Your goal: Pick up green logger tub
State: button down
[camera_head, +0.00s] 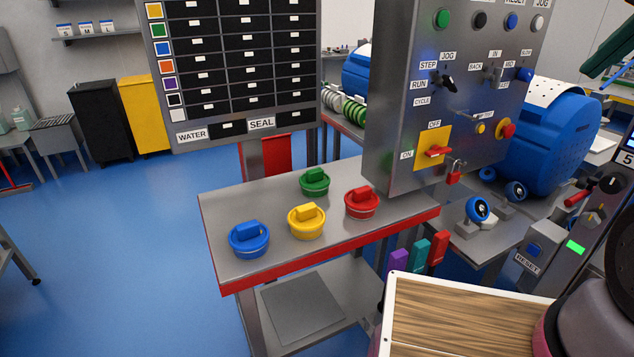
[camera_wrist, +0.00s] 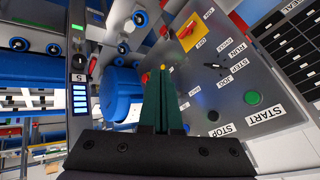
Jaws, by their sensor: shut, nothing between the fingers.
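The green logger tub (camera_head: 314,183) stands upright on the steel table (camera_head: 235,215), at its back, in the head view. It is a round lidded tub with a block handle on top. A yellow tub (camera_head: 307,222), a red tub (camera_head: 362,203) and a blue tub (camera_head: 249,240) stand near it, apart from it. My gripper (camera_wrist: 161,72) shows in the wrist view with its dark green fingers together and empty, pointing towards the control panel side. No tub shows in the wrist view. My gripper is well away from the green tub.
A tall steel control panel (camera_head: 400,105) with switches and a padlock stands at the table's right end. A slotted board (camera_head: 235,75) rises behind the table. A wood-topped tray (camera_head: 450,318) is in front at the right. Blue floor is free at the left.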

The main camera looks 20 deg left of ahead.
aim_at(314, 184)
jog(key=k+j, duration=0.6)
jog(key=j+u, duration=0.1)
jog(key=j, duration=1.25)
jog(key=i+j, duration=0.1)
jog(key=j, duration=0.2)
jog(key=i+j, duration=0.1)
jog(key=j, duration=0.15)
jog(key=i+j, duration=0.15)
jog(key=j, duration=0.15)
